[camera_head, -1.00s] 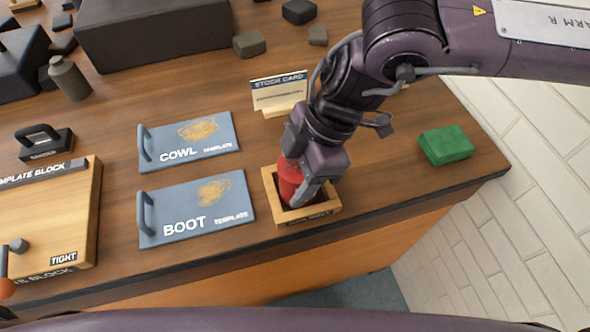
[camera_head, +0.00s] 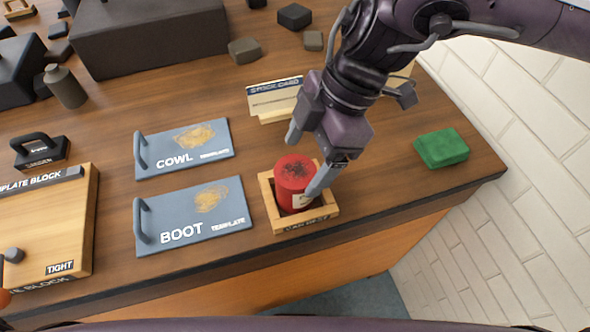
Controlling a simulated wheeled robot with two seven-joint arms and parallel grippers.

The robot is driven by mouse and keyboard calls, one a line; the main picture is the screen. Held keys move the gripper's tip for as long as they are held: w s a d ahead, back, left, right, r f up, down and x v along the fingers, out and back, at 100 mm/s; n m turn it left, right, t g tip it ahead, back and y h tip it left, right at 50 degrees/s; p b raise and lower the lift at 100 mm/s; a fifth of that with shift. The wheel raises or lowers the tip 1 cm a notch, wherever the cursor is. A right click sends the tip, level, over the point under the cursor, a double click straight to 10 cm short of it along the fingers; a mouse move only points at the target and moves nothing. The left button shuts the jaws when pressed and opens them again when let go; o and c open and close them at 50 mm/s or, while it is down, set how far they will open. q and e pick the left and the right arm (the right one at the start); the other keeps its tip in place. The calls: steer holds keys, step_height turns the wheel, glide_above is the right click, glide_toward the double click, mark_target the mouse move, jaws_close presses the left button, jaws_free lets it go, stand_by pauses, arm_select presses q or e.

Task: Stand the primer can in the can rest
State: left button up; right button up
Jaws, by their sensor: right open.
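The red primer can (camera_head: 293,180) stands inside the wooden can rest (camera_head: 290,224) near the table's front edge. It looks upright, with a dark speckled top. The rest's wooden walls surround its lower part. My right gripper (camera_head: 305,163) is just above and to the right of the can, with its fingers spread. One finger is behind the can and the other is in front of its right side. I cannot tell whether that near finger touches the can. My left gripper is not in view.
The stock card (camera_head: 275,97) stands behind the can rest. The boot template (camera_head: 195,215) and cowl template (camera_head: 185,148) lie to the left. A green block (camera_head: 442,148) lies to the right, with bare table between it and the rest.

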steer(key=v, duration=0.6)
steer(key=shift+f, duration=0.1)
